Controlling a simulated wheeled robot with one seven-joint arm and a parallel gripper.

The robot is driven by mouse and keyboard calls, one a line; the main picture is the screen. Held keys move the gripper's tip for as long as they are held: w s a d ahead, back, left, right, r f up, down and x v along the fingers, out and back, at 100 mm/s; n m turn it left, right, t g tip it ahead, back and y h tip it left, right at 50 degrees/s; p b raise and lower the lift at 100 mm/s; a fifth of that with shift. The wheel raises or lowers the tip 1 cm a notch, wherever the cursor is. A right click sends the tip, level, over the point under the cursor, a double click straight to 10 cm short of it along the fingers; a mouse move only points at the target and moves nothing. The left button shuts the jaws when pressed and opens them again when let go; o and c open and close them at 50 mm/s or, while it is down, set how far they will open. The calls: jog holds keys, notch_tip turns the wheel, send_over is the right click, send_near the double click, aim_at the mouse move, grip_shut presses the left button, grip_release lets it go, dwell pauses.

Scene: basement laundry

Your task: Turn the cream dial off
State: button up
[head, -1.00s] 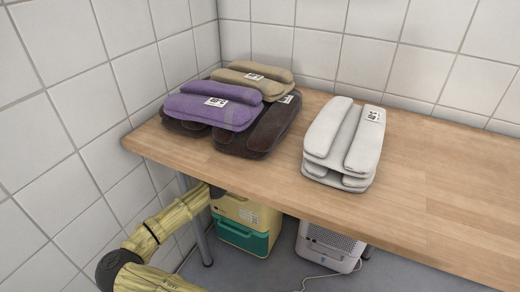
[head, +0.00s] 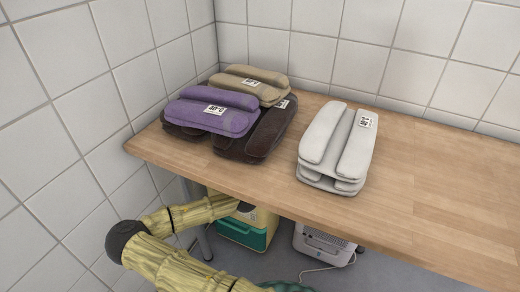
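No cream dial can be made out in the head view. A cream and green appliance (head: 250,236) stands on the floor under the table, its upper part hidden by the tabletop and my arm. A white appliance (head: 322,246) stands to its right, also partly under the table. My arm reaches in from the lower left, and its far end passes in front of the cream and green appliance, beneath the table edge. A dark part shows at the arm's end, but my gripper's fingers are hidden, so I cannot see whether they touch anything.
The wooden table (head: 430,190) overhangs both appliances. On it are folded purple (head: 212,108), beige (head: 254,84), dark brown (head: 265,135) and white (head: 338,148) textiles with labels. A metal table leg (head: 203,243) stands left, near the tiled wall. A pale cable (head: 315,272) lies on the floor.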

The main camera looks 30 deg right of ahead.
dwell(0.4)
jog(key=o, duration=1)
jog(key=shift+c, duration=0.2)
jog(key=shift+a, duration=0.1)
jog(key=p+v, duration=0.7)
jog(key=v, duration=1)
jog(key=shift+s, duration=0.15)
